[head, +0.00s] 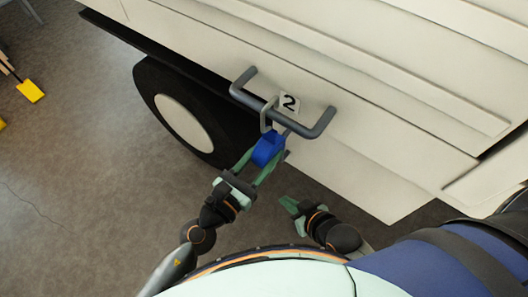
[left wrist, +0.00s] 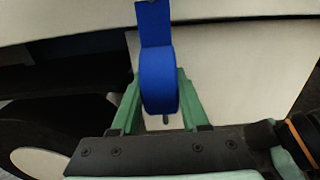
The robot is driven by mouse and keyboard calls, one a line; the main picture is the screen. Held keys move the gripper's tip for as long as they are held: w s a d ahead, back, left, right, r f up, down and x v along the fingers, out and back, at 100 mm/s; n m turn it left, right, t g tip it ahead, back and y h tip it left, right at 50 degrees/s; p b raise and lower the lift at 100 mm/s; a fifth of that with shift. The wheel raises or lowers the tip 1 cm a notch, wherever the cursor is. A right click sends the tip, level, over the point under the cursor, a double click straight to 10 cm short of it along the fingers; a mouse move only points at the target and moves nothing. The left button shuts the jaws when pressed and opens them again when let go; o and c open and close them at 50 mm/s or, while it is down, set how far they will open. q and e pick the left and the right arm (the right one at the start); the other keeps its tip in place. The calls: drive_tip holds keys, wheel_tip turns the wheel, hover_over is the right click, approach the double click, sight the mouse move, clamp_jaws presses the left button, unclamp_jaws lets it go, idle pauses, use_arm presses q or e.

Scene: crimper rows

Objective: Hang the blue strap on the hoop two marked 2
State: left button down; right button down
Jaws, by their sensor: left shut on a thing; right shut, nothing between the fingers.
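The blue strap (head: 267,150) is between the fingers of my left gripper (head: 268,160), which is shut on it. The strap also shows in the left wrist view (left wrist: 158,75), rolled, with a band running up out of the picture. A grey hook (head: 268,115) rises above the strap and meets the bar of the hoop (head: 290,118). I cannot tell if the hook bears on the bar. The hoop is a dark grey handle on the white side panel, with a label marked 2 (head: 289,102) behind it. My right gripper (head: 290,206) is shut and empty, lower and to the right.
The white vehicle side (head: 380,150) fills the upper right. A black wheel with a pale hub (head: 184,123) is left of the hoop. A yellow object (head: 30,91) is far left on the grey floor (head: 80,180), which is mostly clear.

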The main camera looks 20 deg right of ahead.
use_arm(q)
drive_tip(key=shift+f, duration=0.15)
use_arm(e)
drive_tip(key=shift+w+a+r, duration=0.2)
drive_tip(key=shift+w+a, duration=0.05)
drive_tip(key=shift+w, duration=0.1)
use_arm(q)
drive_tip(key=shift+c, duration=1.6)
unclamp_jaws()
use_arm(e)
drive_tip(key=shift+d+f, duration=0.15)
drive_tip(key=shift+f, duration=0.05)
use_arm(q)
drive_tip(key=shift+f, duration=0.1)
use_arm(e)
drive_tip(key=shift+s, duration=0.1)
